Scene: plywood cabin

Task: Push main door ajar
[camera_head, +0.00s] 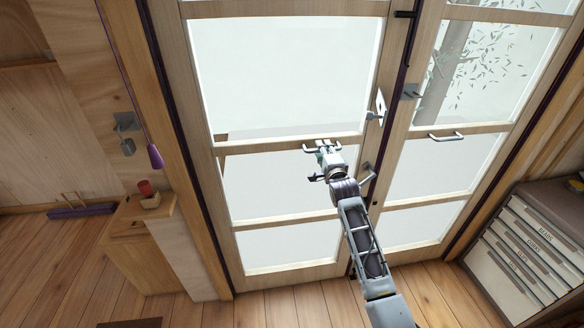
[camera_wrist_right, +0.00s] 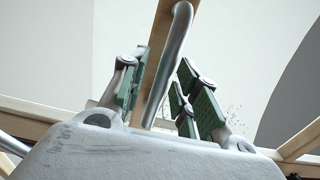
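The main door is a pair of wood-framed glass leaves, the left leaf (camera_head: 290,142) and the right leaf (camera_head: 455,126); I cannot tell whether a gap is open between them. My right gripper (camera_head: 324,148) is in front of the left leaf's middle rail. In the wrist view, the right gripper (camera_wrist_right: 163,95) has its green-padded fingers apart. A grey metal bar handle (camera_wrist_right: 176,50) runs between them, with no clear grip on it. In the head view that handle is mostly hidden by the gripper. My left gripper is out of view.
The right leaf carries a similar bar handle (camera_head: 446,137). A metal plate (camera_head: 378,106) sits near the middle seam. A drawer cabinet (camera_head: 530,245) stands at the right, and a wooden box (camera_head: 140,228) with a red item at the left. Plank floor lies in front.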

